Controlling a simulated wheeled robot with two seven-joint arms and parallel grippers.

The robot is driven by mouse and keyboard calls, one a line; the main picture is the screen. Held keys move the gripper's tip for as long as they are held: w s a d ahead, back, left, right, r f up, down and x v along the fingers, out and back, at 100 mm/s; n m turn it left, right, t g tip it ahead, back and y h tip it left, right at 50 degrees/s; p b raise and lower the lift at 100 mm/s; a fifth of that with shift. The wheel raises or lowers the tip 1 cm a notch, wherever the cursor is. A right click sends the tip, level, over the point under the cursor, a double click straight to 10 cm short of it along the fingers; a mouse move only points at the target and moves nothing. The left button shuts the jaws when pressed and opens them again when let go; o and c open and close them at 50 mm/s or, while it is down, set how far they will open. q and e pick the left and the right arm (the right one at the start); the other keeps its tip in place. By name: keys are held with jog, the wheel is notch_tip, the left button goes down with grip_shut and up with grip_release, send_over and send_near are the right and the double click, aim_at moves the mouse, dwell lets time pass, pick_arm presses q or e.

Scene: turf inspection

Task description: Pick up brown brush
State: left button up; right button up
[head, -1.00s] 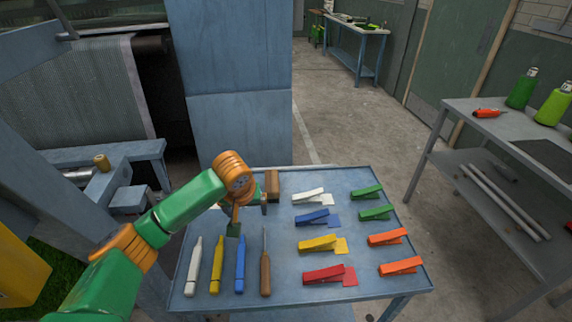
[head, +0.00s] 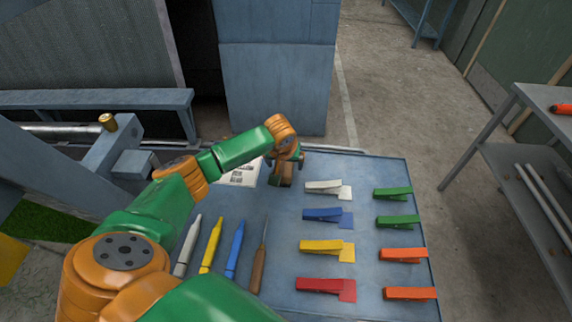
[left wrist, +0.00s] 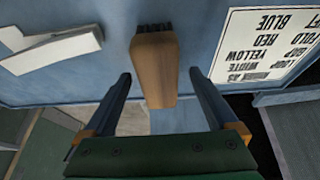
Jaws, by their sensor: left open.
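The brown brush (left wrist: 155,68) is a brown wooden block with dark bristles at its far end. In the left wrist view it lies on the blue table, and its near end appears between my left fingertips. In the head view the brush (head: 281,177) is near the far edge of the table, partly covered by my gripper. My left gripper (head: 289,159) is over it. In the wrist view the left gripper (left wrist: 160,77) is open, one finger on each side, with visible gaps to the brush. My right gripper is not in view.
On the blue table (head: 385,172), a white clip (head: 324,187) is right of the brush and a printed sheet (head: 240,175) is left. Several coloured clips fill the right side. Several pens and a brown-handled tool (head: 258,262) lie in front.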

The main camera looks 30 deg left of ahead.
pick_arm(q)
jog(key=shift+w+f, duration=0.2)
jog(key=shift+s+r, duration=0.1)
jog(key=shift+s, duration=0.1)
jog(key=shift+w+f, duration=0.1)
jog(key=shift+f, duration=0.15)
jog(key=shift+c, duration=0.2)
jog(key=c, duration=1.3)
